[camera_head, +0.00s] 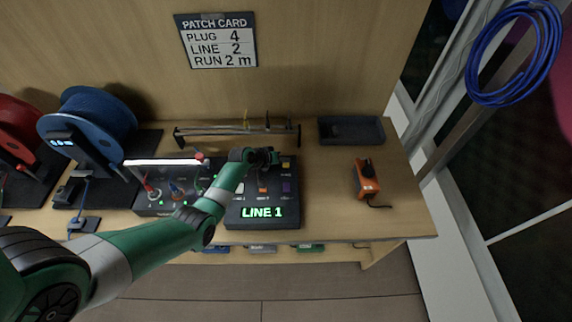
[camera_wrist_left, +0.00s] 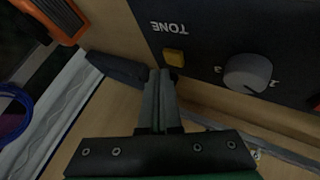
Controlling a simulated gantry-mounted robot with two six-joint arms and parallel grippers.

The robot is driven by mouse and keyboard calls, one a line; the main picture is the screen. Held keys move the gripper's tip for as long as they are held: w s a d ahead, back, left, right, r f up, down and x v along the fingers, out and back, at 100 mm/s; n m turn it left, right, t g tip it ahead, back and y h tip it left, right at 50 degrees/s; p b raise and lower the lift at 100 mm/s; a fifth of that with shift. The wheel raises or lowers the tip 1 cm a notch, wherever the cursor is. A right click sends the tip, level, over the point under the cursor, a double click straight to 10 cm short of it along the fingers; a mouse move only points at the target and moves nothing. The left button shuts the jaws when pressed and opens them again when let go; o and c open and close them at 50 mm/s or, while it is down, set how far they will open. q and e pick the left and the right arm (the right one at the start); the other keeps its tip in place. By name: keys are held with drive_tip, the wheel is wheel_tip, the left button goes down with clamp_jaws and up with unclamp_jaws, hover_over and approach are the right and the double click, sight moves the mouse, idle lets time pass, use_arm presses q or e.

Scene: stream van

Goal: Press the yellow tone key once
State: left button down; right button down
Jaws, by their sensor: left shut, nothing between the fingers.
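The yellow tone key (camera_wrist_left: 173,56) sits under the upside-down word TONE on the dark control panel (camera_head: 262,213) in the left wrist view. In the head view, a small yellow key (camera_head: 285,165) shows near the panel's upper right corner. My left gripper (camera_head: 274,157) is over the panel's far edge, close to that key. In the left wrist view its fingers (camera_wrist_left: 160,74) are shut with nothing between them, and the tips appear just short of the key. I cannot tell whether they touch it. My right gripper is not in view.
A grey knob (camera_wrist_left: 248,73) stands beside the key on the panel. A black tray (camera_head: 351,130) and an orange device (camera_head: 366,178) are on the right. A rack (camera_head: 237,133) stands behind. A blue reel (camera_head: 95,113) is at left.

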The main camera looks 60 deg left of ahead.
sight(285, 167)
use_arm(q)
drive_tip(key=shift+f, duration=0.15)
drive_tip(key=shift+f+b, duration=0.3)
drive_tip(key=shift+b, duration=0.1)
drive_tip(key=shift+f+b, duration=0.4)
drive_tip(key=shift+f, duration=0.05)
idle(0.7)
idle(0.3)
drive_tip(key=shift+r+p, duration=0.85)
wheel_tip(285, 167, up, 5)
drive_tip(key=p, duration=0.5)
drive_tip(key=shift+r, duration=0.1)
drive_tip(key=shift+d, duration=0.1)
idle(0.4)
